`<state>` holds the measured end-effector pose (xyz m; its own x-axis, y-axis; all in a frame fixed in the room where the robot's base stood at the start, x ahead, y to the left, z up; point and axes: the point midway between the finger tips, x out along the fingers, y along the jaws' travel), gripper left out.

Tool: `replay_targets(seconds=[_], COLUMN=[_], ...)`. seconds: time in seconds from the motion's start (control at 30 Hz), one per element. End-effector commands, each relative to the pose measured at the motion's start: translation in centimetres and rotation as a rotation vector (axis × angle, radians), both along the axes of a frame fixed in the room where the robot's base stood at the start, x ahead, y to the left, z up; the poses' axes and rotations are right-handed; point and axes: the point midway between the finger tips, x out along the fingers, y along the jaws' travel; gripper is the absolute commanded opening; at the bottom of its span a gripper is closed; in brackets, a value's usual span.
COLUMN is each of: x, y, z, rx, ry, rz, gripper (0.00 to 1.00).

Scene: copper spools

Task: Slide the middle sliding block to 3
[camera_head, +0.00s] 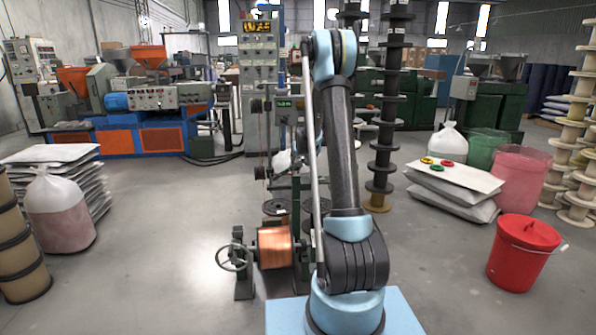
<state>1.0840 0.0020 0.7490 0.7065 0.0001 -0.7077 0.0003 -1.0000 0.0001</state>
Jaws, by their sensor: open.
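I cannot make out a middle sliding block or a mark "3" in this view. A tall grey control cabinet (258,70) with a lit display on top and several dials stands behind my arm. A small green-screened panel (285,104) sits lower, just left of my arm. The copper spool (274,247) lies on a dark green stand with a handwheel (233,257) on its left. My arm rises in front of this machine and hides part of it. My gripper does not show, so I cannot tell where it is relative to any block.
A red lidded bucket (520,262) stands at the right. White sacks (455,185) with small coloured rings on top lie behind it. A filled bag (60,215) is at the left. An orange and blue machine (150,120) stands behind. The left-centre floor is clear.

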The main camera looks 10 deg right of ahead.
Motion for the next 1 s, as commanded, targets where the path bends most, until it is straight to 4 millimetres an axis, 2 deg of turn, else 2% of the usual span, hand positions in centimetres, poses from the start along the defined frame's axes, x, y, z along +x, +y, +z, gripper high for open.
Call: replay_targets(seconds=[0.6, 1.0], x=[5.5, 6.8], y=[0.0, 0.0], z=[-5.5, -6.8], rx=[0.000, 0.000], ry=[0.000, 0.000], rz=[0.000, 0.000], gripper=[0.42, 0.42])
